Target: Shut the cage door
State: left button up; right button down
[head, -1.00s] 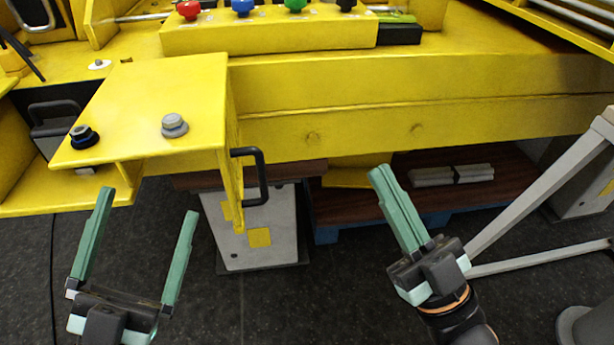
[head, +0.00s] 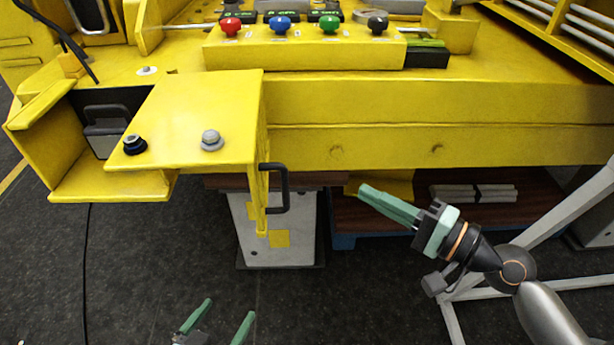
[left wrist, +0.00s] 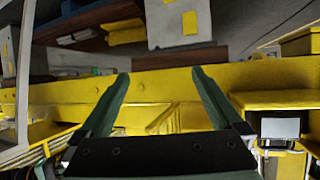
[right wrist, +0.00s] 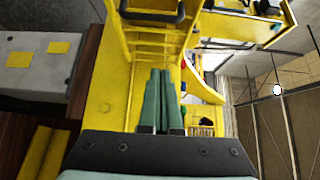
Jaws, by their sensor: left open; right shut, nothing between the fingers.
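A yellow panel with a black handle (head: 275,190), seemingly the cage door (head: 262,205), stands almost edge-on at the right end of the bolted yellow plate (head: 190,110). The handle also shows at the top of the right wrist view (right wrist: 152,12). My right gripper (head: 362,192) is shut and empty, pointing left, to the right of the handle and apart from it. My left gripper (head: 228,318) is open and empty, low at the bottom edge of the head view, below the panel. Its open fingers show in the left wrist view (left wrist: 160,80).
A long yellow beam (head: 430,140) runs right from the panel. A control box with red, blue, green and black knobs (head: 305,50) sits above it. A grey pedestal (head: 280,235) stands behind the panel, and a brown-topped pallet (head: 380,215) to its right. Dark floor is clear in front.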

pick_arm(q)
jog(key=s+f+g+p, duration=0.2)
jog(key=s+f+g, duration=0.1)
jog(key=s+f, duration=0.1)
jog(key=shift+s+d+f+n, duration=0.2)
jog(key=shift+d+f+n, duration=0.1)
jog(key=shift+f, duration=0.05)
pick_arm(e)
jog(key=w+a, duration=0.4)
jog(key=a, duration=0.6)
jog(key=shift+a, duration=0.4)
pick_arm(q)
jog(key=shift+r+p, duration=0.1)
jog(key=shift+p, duration=0.2)
pick_arm(e)
jog(key=shift+a, duration=0.1)
